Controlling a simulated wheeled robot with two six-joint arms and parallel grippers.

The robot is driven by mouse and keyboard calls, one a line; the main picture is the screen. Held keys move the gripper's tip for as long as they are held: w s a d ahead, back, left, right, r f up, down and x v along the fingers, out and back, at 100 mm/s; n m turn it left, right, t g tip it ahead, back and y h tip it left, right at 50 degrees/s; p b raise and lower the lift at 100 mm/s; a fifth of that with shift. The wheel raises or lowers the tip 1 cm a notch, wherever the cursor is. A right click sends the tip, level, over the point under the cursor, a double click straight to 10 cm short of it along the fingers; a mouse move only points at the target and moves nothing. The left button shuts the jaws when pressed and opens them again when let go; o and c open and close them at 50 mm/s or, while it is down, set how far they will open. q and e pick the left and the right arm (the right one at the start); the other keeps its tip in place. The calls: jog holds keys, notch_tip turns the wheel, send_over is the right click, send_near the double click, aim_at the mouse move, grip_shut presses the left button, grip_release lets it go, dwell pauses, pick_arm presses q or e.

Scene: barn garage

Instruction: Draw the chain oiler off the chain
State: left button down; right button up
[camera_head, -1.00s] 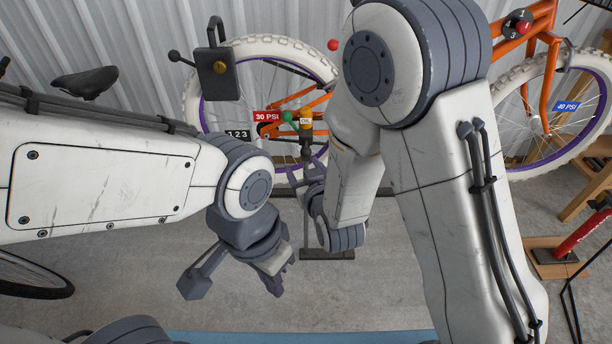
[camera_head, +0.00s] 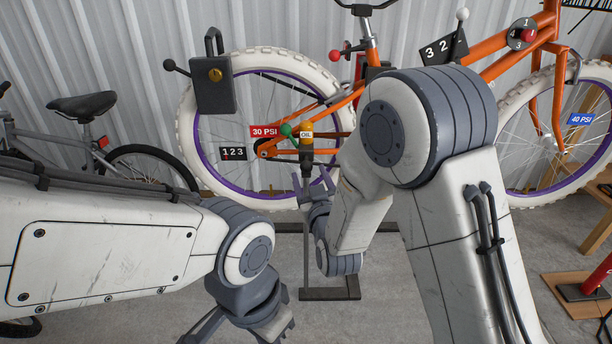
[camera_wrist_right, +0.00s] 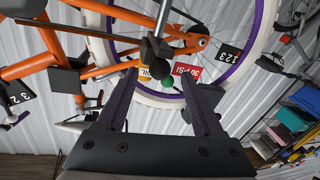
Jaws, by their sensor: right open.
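A green ball (camera_head: 286,129) sits beside the oiler. A 30 PSI tag (camera_head: 264,131), a 123 tag (camera_head: 233,153) and a dark padlock-shaped box (camera_head: 214,85) are near the wheel (camera_head: 190,125). A dark stand base (camera_head: 329,289) is on the floor. A grey bike (camera_head: 95,150) stands left.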

aim_at(307, 171)
jog(key=shift+w+a, duration=0.2)
jog(key=shift+w, duration=0.9)
jog(key=shift+w+a, duration=0.2)
jog(key=shift+w, duration=0.9)
jog(key=shift+c, duration=0.2)
grip_shut()
